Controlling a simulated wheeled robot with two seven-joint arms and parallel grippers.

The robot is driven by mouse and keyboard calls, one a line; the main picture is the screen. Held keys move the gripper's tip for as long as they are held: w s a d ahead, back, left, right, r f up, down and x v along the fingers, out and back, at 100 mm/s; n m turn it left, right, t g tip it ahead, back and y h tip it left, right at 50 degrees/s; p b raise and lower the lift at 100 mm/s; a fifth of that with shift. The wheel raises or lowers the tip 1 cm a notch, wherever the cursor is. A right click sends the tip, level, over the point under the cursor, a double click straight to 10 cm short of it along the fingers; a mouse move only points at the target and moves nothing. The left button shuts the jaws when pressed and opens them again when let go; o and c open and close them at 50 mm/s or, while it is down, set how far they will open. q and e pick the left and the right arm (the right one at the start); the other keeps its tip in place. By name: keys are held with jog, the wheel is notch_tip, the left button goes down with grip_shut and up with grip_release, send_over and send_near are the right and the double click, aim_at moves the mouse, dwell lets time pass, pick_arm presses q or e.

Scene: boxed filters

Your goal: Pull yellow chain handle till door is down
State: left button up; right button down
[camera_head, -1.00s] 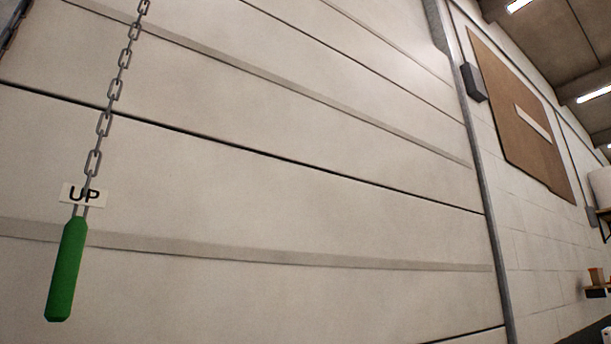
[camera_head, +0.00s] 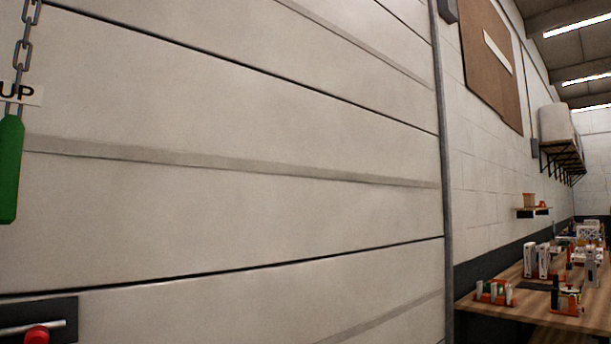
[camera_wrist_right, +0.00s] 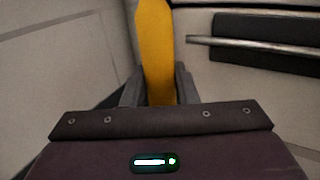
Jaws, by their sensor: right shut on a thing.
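The yellow chain handle (camera_wrist_right: 156,45) stands upright in the right wrist view. My right gripper (camera_wrist_right: 157,82) is shut on it, one finger on each side. The yellow handle and my grippers are not in the head view. A green handle (camera_head: 10,170) hangs at the left edge of the head view, on a grey chain (camera_head: 23,45) with a white "UP" label (camera_head: 22,94). The pale panelled door (camera_head: 240,150) fills most of the head view. My left gripper is not in view.
A dark plate with a silver bar and a red knob (camera_head: 37,335) is at the door's lower left. A silver bar on a dark recess (camera_wrist_right: 250,50) shows right of the yellow handle. A wooden workbench (camera_head: 490,303) with several items is at the right.

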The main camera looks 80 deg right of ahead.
dwell(0.6)
notch_tip(320, 180, up, 24)
jog(key=p, duration=2.2)
notch_tip(320, 180, down, 14)
jog(key=b, duration=1.3)
jog(key=shift+r, duration=0.3)
